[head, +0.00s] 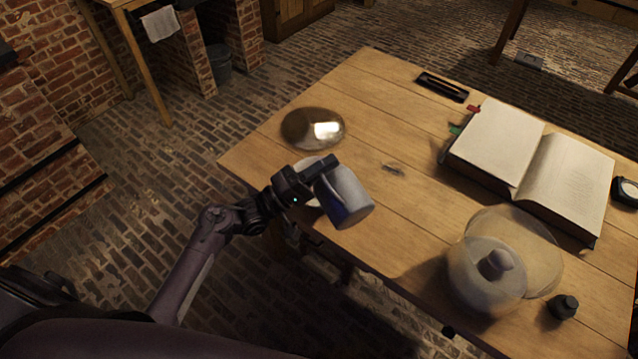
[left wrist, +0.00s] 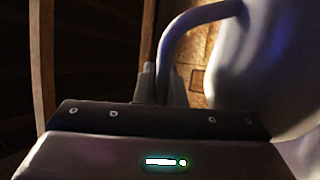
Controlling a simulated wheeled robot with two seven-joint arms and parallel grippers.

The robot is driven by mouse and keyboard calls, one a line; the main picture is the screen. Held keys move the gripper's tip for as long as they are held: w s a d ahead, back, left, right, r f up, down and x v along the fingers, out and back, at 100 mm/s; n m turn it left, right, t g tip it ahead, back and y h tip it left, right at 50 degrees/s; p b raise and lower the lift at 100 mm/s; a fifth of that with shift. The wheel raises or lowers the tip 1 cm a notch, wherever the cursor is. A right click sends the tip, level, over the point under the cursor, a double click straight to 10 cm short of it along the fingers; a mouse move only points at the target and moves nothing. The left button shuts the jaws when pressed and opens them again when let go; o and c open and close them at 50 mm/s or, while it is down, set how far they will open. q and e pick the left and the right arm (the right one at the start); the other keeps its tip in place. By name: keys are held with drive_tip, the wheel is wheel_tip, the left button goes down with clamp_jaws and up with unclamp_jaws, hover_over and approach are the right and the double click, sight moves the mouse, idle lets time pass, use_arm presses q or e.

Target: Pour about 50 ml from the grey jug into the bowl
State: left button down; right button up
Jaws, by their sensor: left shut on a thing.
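The grey jug (head: 345,196) is tilted over the table's near left edge, with a bluish tint on its side. My left gripper (head: 318,171) is shut on its handle. In the left wrist view, the handle (left wrist: 176,40) rises from the jaws (left wrist: 158,88), and the jug's wall (left wrist: 275,60) fills the right side. My right gripper is not in view.
A shiny round metal dish (head: 298,130) lies just beyond the jug on the wooden table (head: 370,90). The table's middle is mostly clear.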

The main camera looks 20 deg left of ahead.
sight(326, 184)
use_arm(q)
drive_tip(key=s+d+m+b, duration=0.1)
drive_tip(key=s+d+f+m+g+b, duration=0.1)
drive_tip(key=shift+d+m+h, duration=0.15)
drive_tip(key=shift+m+h, duration=0.15)
drive_tip(key=shift+s+d+r+m+g+p, duration=0.3)
drive_tip(key=shift+r+m+p, duration=0.15)
drive_tip(key=shift+r+m, duration=0.1)
drive_tip(key=shift+s+d+m, duration=0.15)
drive_tip(key=shift+d+m, duration=0.05)
drive_tip(key=shift+m, duration=0.25)
idle(0.5)
